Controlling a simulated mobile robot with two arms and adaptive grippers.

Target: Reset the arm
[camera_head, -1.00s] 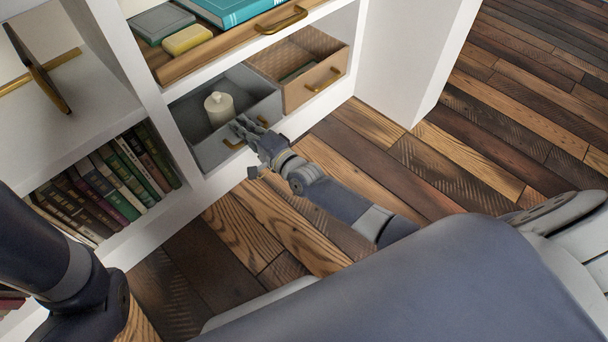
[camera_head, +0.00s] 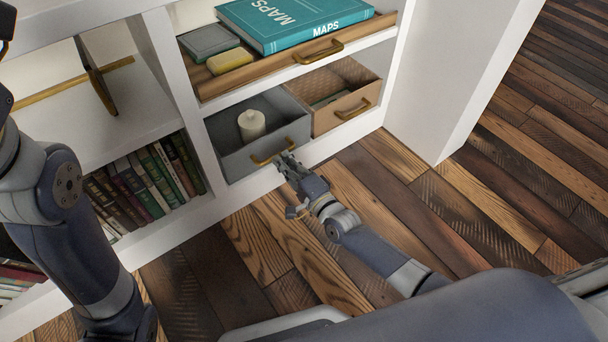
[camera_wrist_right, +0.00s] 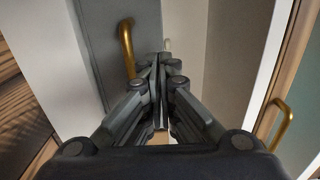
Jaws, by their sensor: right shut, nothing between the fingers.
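My right gripper (camera_head: 284,162) is shut and empty, just in front of the grey drawer's brass handle (camera_head: 272,152). In the right wrist view its fingers (camera_wrist_right: 158,68) meet, with the brass handle (camera_wrist_right: 126,48) to their left. I cannot tell from the head view whether the fingertips touch the handle. My left arm (camera_head: 75,230) stands at the left of the head view. Its gripper cannot be made out.
The grey drawer (camera_head: 228,166) stands open with a white candle (camera_head: 251,125) inside. A tan drawer (camera_head: 341,118) stands open beside it. Plank floor (camera_head: 390,200) is clear.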

